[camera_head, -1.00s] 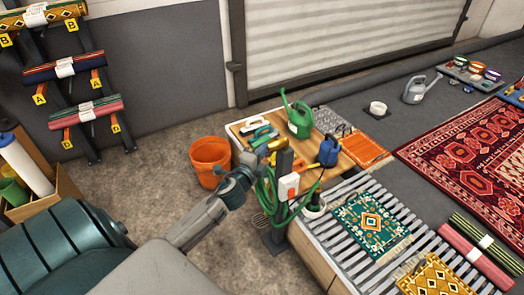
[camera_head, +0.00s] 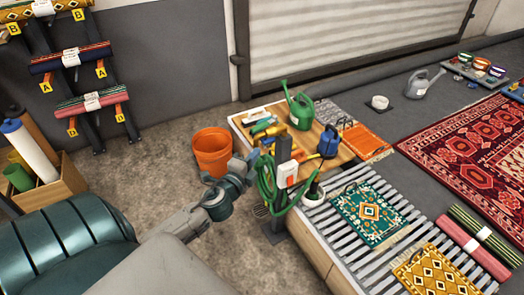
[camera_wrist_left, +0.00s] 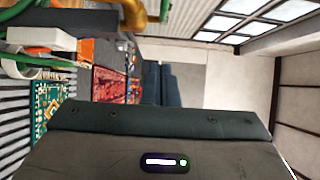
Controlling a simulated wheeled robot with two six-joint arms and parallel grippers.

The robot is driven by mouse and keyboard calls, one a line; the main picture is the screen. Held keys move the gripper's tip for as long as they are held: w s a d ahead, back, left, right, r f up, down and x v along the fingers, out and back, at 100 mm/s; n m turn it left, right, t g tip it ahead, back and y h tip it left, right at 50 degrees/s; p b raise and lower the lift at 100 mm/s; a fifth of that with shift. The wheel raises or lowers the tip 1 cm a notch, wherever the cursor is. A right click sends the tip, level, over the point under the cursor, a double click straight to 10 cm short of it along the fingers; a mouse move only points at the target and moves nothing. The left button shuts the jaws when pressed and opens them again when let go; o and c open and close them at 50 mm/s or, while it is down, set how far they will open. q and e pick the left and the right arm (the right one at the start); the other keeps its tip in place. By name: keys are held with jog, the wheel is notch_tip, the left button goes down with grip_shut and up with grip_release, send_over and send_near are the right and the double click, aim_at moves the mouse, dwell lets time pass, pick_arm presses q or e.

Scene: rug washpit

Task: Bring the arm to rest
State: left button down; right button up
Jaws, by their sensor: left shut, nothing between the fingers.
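My left arm comes in from the lower left in the head view. My left gripper (camera_head: 254,157) is at its end, shut and empty, near the post with the white box (camera_head: 289,171) and the green hose (camera_head: 267,178). I cannot tell whether it touches the hose. The fingertips are small and partly lost against the clutter behind them. The left wrist view shows the green hose (camera_wrist_left: 35,61) at the upper left, close to the camera. My right gripper is not in view.
An orange bucket (camera_head: 212,153) stands on the floor behind my left arm. The wooden bench (camera_head: 338,160) holds a green watering can (camera_head: 298,107) and a blue container (camera_head: 329,143). The slatted table (camera_head: 322,226) holds small rugs. Bare floor (camera_head: 150,170) lies left of the bucket.

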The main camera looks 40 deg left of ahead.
pick_arm(q)
jog(key=shift+s, duration=1)
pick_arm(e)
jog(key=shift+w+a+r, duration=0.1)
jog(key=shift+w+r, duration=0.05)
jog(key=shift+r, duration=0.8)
pick_arm(q)
jog(key=shift+f, duration=0.15)
